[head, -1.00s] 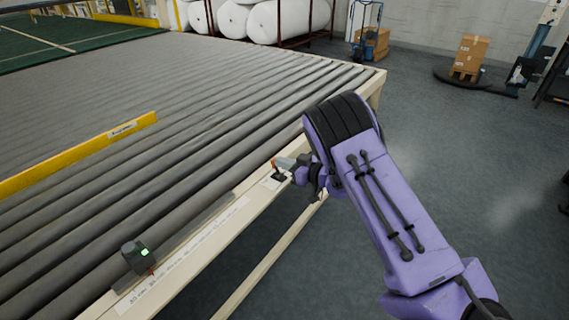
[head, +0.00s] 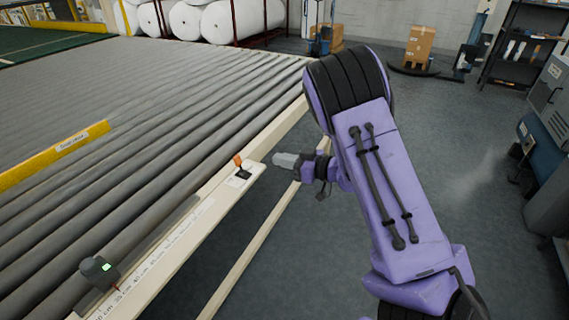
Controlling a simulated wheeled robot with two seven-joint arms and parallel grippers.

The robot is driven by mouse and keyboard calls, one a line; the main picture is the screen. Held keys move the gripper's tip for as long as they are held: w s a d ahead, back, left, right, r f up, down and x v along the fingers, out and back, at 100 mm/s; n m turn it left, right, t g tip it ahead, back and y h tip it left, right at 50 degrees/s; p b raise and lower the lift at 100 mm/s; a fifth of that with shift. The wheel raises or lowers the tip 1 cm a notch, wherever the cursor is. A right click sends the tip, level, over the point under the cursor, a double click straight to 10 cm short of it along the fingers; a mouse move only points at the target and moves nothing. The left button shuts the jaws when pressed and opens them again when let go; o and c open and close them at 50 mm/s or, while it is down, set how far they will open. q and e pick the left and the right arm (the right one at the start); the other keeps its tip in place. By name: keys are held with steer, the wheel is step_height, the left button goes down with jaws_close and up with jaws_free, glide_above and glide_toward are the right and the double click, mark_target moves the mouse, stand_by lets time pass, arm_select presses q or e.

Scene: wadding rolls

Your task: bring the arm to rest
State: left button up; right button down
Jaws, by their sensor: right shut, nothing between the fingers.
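My right arm is purple and reaches up from the bottom right of the head view. Its right gripper (head: 287,160) points left, shut and empty, just right of the table's cream edge rail. A small switch with an orange lever (head: 240,163) sits on a white plate on that rail, a short gap left of the fingertips. My left gripper is not in view.
The roller table (head: 150,140) fills the left, with a yellow bar (head: 55,153) across it. A dark device with a green light (head: 100,271) sits on the near rail. White rolls (head: 240,18), a cardboard box (head: 419,45) and a grey cabinet (head: 553,95) stand behind. Floor right is open.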

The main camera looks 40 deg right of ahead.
steer(key=shift+s+d+r, duration=0.15)
steer(key=shift+s+d, duration=0.05)
steer(key=shift+s, duration=0.15)
stand_by(0.3)
